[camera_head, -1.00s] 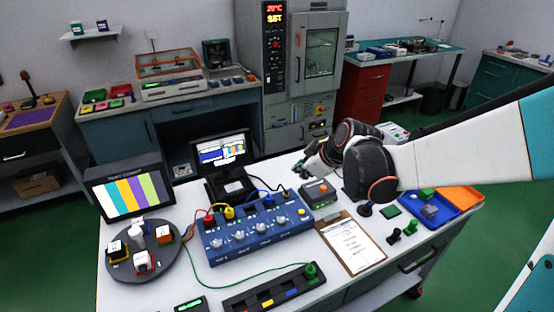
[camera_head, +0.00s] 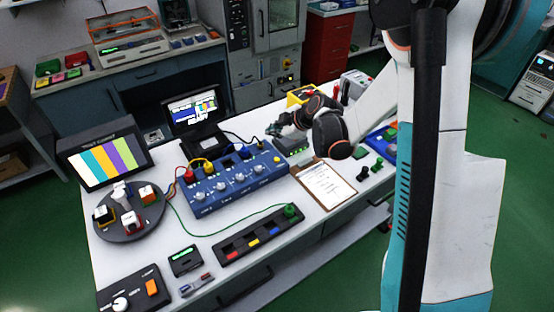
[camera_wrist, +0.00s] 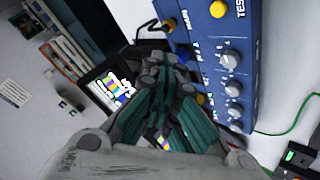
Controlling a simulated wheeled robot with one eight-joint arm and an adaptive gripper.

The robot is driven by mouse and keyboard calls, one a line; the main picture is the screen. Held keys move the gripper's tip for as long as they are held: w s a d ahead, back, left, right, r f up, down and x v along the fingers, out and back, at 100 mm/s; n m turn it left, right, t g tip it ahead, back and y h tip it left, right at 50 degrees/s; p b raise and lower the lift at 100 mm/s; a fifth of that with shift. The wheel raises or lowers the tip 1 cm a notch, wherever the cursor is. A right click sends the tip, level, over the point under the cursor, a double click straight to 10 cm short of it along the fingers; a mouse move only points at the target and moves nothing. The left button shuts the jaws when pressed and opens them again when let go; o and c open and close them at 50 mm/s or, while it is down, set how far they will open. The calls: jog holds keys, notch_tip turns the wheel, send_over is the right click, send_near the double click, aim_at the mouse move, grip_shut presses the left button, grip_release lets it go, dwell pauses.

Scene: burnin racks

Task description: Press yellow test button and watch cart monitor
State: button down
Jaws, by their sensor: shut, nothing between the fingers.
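The yellow test button (camera_head: 277,159) is on the right end of the blue test box (camera_head: 235,181); it also shows in the wrist view (camera_wrist: 217,9). My gripper (camera_head: 275,129) is shut and empty behind the box's right end, apart from the button in the picture. In the wrist view, its closed fingers (camera_wrist: 166,62) are left of the blue box, below and left of the button. A large monitor (camera_head: 104,162) with colour bars stands at the table's left. A smaller dark monitor (camera_head: 194,106) with colour bars and text stands behind the box.
A round turntable (camera_head: 129,222) with small cubes stands left. A green cable (camera_head: 232,232) runs across the front.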

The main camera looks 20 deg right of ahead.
aim_at(275, 160)
jog(key=shift+f+b, duration=3.05)
jog(key=shift+f, duration=1.35)
jog(key=shift+f, duration=0.15)
jog(key=shift+f+b, duration=0.25)
jog(key=shift+b, duration=0.25)
jog(key=shift+f+b, duration=0.45)
jog(key=shift+r, duration=0.1)
jog(key=shift+r+p, duration=0.5)
jog(key=shift+r, duration=0.25)
jog(key=shift+r, duration=0.1)
jog(key=shift+r+p, duration=1.55)
jog(key=shift+r, duration=0.9)
